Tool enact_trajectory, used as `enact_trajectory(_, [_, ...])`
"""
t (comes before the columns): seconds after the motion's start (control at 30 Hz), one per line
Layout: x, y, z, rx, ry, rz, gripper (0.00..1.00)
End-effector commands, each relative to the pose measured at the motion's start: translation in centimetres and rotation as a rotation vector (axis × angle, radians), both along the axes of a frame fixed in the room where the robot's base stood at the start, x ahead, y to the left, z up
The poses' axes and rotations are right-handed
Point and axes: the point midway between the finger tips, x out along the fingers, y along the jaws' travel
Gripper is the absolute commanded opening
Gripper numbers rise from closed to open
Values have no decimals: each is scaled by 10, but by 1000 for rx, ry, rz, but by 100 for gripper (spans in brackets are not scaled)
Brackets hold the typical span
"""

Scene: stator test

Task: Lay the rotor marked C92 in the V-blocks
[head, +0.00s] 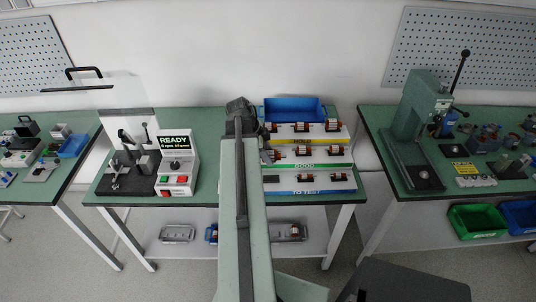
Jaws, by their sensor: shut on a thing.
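My gripper (267,152) is at the left end of the rotor rack, partly hidden by my arm. It is shut on what looks like a rotor, mostly hidden, whose marking I cannot read. Other rotors with copper windings lie in the rack, such as one in the GOOD row (303,151) and one in the TO TEST row (308,177). No C92 mark is legible. The test stand (115,186) at the table's left has a dark base with small upright grey blocks (146,163), perhaps the V-blocks. I see no rotor lying across them.
A control box (178,179) reading READY, 0 rpm stands right of the blocks. A blue bin (293,107) is behind the rack. An arbor press (417,110) stands on the right table. Green tabletop between box and rack is clear.

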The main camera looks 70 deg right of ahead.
Motion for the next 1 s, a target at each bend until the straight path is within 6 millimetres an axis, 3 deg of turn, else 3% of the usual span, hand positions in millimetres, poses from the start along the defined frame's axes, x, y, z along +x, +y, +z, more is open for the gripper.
enact_trajectory(0.3, [0,0,40,0,1,0,0])
enact_trajectory(0.47, [0,0,49,0,1,0,0])
enact_trajectory(0.77, [0,0,40,0,1,1,0])
enact_trajectory(1.0, [0,0,-7,0,1,1,0])
